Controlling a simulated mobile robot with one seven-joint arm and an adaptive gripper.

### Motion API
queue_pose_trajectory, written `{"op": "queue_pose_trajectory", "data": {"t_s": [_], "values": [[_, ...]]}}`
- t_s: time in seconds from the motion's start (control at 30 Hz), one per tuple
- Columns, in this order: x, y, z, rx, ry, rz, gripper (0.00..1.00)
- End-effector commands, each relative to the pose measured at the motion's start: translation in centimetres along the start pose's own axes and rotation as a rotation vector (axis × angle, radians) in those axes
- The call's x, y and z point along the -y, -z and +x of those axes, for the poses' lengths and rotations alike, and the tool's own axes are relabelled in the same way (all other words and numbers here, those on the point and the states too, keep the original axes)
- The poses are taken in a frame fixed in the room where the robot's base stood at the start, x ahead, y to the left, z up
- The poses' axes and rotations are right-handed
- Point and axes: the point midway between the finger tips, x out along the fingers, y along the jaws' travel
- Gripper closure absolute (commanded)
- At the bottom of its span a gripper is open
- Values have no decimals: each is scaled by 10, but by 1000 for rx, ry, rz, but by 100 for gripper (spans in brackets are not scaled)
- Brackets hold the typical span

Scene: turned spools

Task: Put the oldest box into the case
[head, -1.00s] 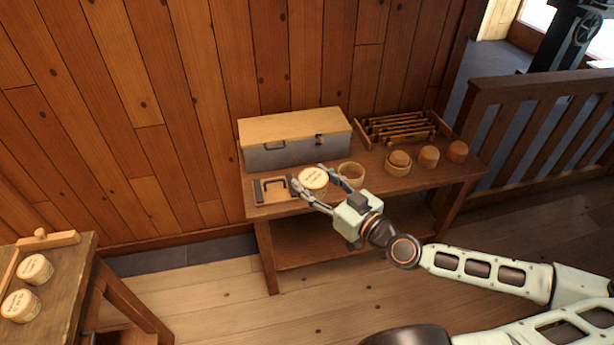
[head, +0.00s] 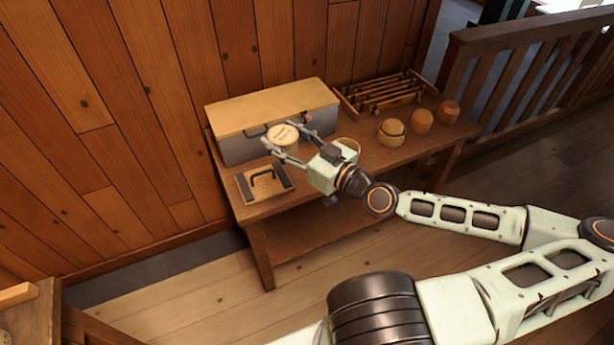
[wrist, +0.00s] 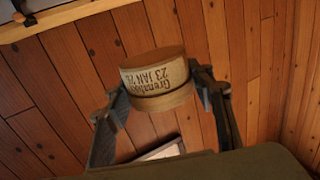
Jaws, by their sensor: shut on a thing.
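The wrist view shows this box (wrist: 156,78) between the two fingers, with an upside-down side label reading roughly "Grenston 23 JAN" and a cut-off year. The case (head: 240,150) is grey with a pale wooden lid and a front latch. It stands at the back left of the bench, and its lid looks shut.
On the bench (head: 255,216), a flat wooden piece with a black handle (head: 265,182) lies at front left. A pale round container (head: 349,144) is partly behind my gripper. Several brown round pots (head: 421,121) stand to the right, before a slatted rack (head: 385,92). A railing (head: 520,70) stands beyond.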

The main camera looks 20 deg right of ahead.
Motion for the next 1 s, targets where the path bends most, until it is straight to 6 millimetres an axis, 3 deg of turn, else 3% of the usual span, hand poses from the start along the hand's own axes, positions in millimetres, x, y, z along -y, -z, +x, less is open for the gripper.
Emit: {"op": "queue_pose_trajectory", "data": {"t_s": [0.03,0.6,0.83,1.0], "values": [[-9,-20,-6,-3,-17,-1,72],[-72,-99,-76,8,-159,-4,72],[-84,-115,-94,20,-195,-4,72],[-87,-119,-93,25,-199,-4,72]]}}
